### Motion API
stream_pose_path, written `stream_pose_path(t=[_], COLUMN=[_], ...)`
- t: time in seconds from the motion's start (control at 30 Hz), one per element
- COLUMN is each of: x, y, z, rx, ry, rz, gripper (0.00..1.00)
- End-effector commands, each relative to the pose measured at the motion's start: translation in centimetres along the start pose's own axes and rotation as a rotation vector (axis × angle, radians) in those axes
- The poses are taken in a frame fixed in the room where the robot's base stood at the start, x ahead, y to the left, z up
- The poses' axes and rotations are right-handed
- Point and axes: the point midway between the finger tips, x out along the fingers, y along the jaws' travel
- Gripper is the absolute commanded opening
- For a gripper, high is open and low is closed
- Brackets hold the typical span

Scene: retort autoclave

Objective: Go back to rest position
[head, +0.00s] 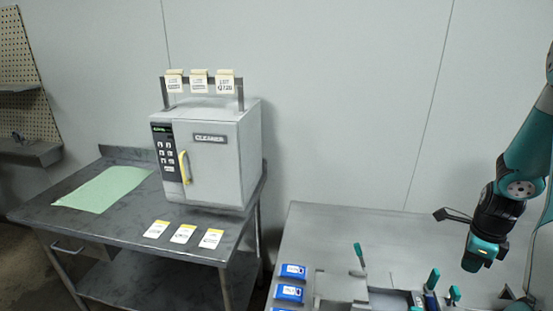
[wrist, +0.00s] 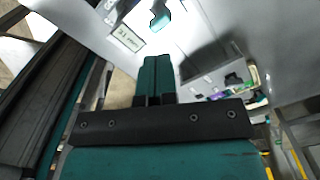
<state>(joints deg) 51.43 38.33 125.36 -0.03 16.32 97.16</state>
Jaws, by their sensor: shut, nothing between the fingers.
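My gripper (head: 474,266) hangs over the right-hand bench in the head view, pointing down, above the bench top and apart from everything on it. In the wrist view its two teal fingers (wrist: 156,72) are together with nothing between them. The autoclave (head: 222,155), a grey box labelled CLEANER with a yellow handle (head: 184,167), stands on the left table with its door shut. My gripper is well to the right of it.
Three cards (head: 183,234) lie on the left table (head: 120,222) near a green mat (head: 104,189). Three tags (head: 199,82) hang on a rack above the autoclave. The right bench (head: 325,228) carries blue packets (head: 290,293) and green-handled tools (head: 433,278). Its back part is clear.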

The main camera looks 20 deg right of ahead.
Motion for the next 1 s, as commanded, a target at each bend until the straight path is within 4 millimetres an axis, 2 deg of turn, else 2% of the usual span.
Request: stream_pose_path(t=[0.07,0.13,0.27,0.3,0.37,0.4,0.47,0.5,0.57,0.6,0.7,0.8,0.9,0.93,1.0], x=[-0.5,-1.5,-4.9,-6.2,-8.1,-9.2,-10.9,-12.0,-13.4,-14.2,-15.9,-16.8,-17.3,-17.4,-17.5], y=[0.2,0.8,4.3,6.1,9.3,11.8,15.9,18.8,23.2,26.1,32.3,36.7,39.1,39.6,40.1], z=[1.1,3.3,10.2,12.6,15.7,17.5,19.6,20.6,21.5,21.6,20.9,19.3,18.0,17.8,17.5], rx=[-0.056,-0.179,-0.605,-0.774,-1.038,-1.217,-1.494,-1.683,-1.966,-2.149,-2.564,-2.881,-3.075,3.072,3.025], ry=[-0.009,-0.028,-0.092,-0.116,-0.154,-0.179,-0.219,-0.246,-0.287,-0.315,-0.380,-0.434,-0.470,0.472,0.466], rz=[-0.004,-0.012,-0.034,-0.044,-0.060,-0.072,-0.093,-0.108,-0.137,-0.156,-0.212,-0.265,-0.303,0.305,0.304], gripper=[0.00,0.00,0.00,0.00,0.00,0.00,0.00,0.00,0.00,0.00,0.00,0.00,0.00,0.00,0.00])
